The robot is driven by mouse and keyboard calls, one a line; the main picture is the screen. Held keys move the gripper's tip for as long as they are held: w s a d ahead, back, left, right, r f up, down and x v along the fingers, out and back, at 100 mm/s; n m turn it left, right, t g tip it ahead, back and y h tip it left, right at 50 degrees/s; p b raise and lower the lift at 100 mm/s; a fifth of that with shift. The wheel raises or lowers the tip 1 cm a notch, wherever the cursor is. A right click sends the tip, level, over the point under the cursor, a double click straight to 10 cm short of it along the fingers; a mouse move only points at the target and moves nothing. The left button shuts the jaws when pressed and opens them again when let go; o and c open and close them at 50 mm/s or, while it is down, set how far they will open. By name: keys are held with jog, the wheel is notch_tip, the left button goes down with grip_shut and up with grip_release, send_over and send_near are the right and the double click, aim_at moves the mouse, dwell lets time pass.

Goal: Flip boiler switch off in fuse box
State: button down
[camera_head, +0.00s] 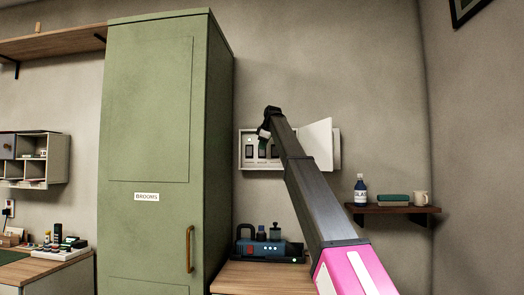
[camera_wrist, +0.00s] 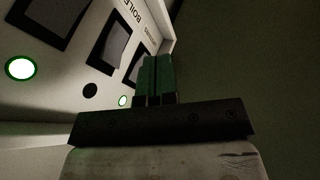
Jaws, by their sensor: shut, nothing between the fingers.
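The fuse box (camera_head: 243,163) hangs open on the wall, its pale door (camera_head: 318,145) swung out to the right. Dark rocker switches stand in a row inside. In the wrist view the word BOILER (camera_wrist: 131,10) is printed above the middle switch (camera_wrist: 110,42). The lamp (camera_wrist: 90,90) below that switch is dark. The lamps under the left switch (camera_wrist: 42,18) and right switch (camera_wrist: 137,66) glow green. My gripper (camera_head: 264,132) is at the front of the box. Its green fingers (camera_wrist: 153,72) are shut and empty, near the right switch; contact cannot be told.
A tall green cabinet (camera_head: 155,110) marked BROOMS stands left of the box. Below the box, a blue device (camera_head: 265,248) sits on a wooden bench (camera_head: 245,279). A small shelf (camera_head: 393,209) at right holds a bottle (camera_head: 360,190) and a mug (camera_head: 420,198).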

jog(key=s+d+r, duration=0.2)
jog(key=s+r, duration=0.2)
jog(key=s, duration=0.1)
jog(key=shift+r, duration=0.35)
